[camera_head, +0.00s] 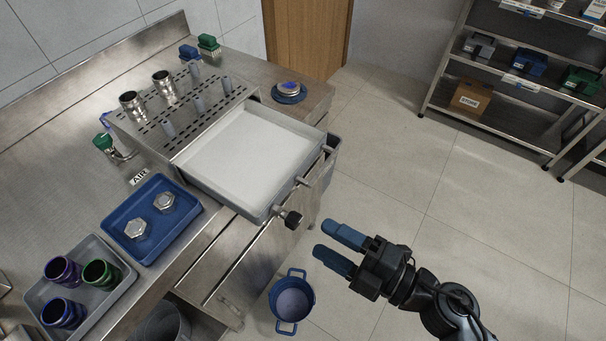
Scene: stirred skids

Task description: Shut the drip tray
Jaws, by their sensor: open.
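The drip tray (245,150) is a wide, shallow metal tray with a pale inside, pulled out from under the slotted metal rack (185,112) on the steel counter. Its inside looks empty.
A blue tray (188,236) with two hex metal parts and a grey tray (92,317) with coloured cups stand at left on the counter. A blue bucket (292,297) is below my gripper. Shelving (495,85) stands at upper right. Floor at right is clear.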

